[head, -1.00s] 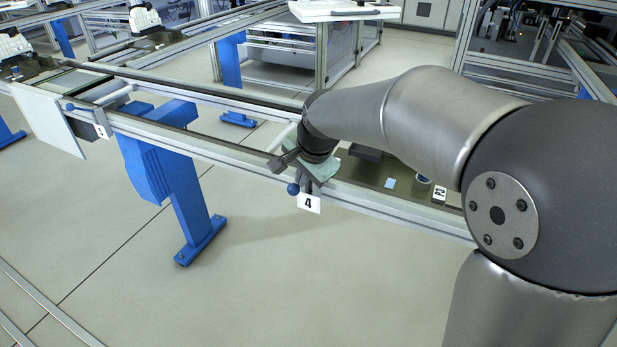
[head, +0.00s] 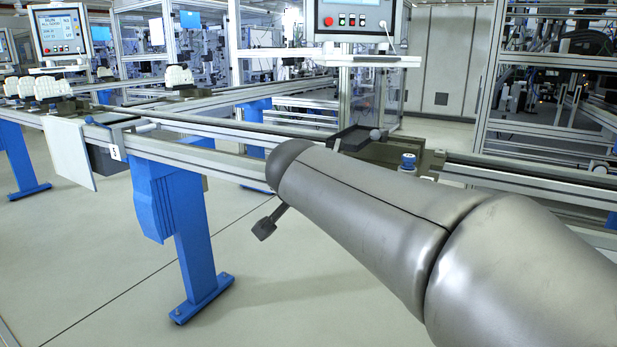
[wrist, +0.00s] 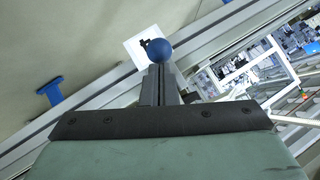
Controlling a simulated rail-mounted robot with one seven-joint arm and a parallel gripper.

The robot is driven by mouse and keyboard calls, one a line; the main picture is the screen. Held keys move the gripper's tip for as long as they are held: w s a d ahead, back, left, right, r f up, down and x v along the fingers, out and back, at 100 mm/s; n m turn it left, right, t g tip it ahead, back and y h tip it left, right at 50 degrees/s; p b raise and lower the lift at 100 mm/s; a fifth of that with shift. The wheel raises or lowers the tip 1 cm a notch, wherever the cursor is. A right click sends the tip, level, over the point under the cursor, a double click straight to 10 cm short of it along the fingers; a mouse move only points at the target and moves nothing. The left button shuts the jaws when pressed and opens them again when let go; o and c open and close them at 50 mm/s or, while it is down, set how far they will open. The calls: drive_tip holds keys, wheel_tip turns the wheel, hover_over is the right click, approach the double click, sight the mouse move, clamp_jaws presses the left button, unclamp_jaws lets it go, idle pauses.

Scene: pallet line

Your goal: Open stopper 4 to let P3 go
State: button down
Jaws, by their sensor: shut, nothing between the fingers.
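The stopper 4 lever shows in the wrist view as a blue ball knob (wrist: 161,50), with a white card marked 4 (wrist: 146,46) beside it, partly covered by the ball. My gripper (wrist: 160,72) is shut and empty, its dark fingers pointing at the ball; whether they touch it I cannot tell. In the head view my arm hides stopper 4 and the fingers. A pallet (head: 430,161) with a dark tray and a blue-topped part sits on the conveyor behind my arm. No label shows on it, so I cannot tell whether it is P3.
The conveyor rail (head: 215,158) runs across the scene. Stopper 5's card (head: 115,152) and a white panel (head: 70,152) are at the left. White parts on carriers (head: 52,88) stand further left. A blue support leg (head: 185,235) stands below. The floor in front is open.

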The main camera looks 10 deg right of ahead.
drive_tip(key=shift+w+d+f+b, duration=0.1)
drive_tip(key=shift+w+f+b, duration=0.1)
drive_tip(key=shift+f+b, duration=1.55)
drive_tip(key=shift+r+b, duration=0.4)
drive_tip(key=shift+b, duration=0.15)
drive_tip(key=shift+r, duration=0.1)
drive_tip(key=v, duration=0.7)
drive_tip(key=s+d+r+n+g+p, duration=0.3)
drive_tip(key=d+p, duration=0.6)
drive_tip(key=p, duration=0.9)
drive_tip(key=s+f+n+g+y+p, duration=0.2)
drive_tip(key=s+n+g+p, duration=0.4)
drive_tip(key=s+p, duration=1)
drive_tip(key=s+g, duration=0.1)
drive_tip(key=s, duration=0.2)
drive_tip(key=shift+f+n+y+p, duration=0.3)
drive_tip(key=shift+f+n, duration=0.05)
drive_tip(key=shift+n, duration=0.05)
drive_tip(key=shift+a, duration=0.1)
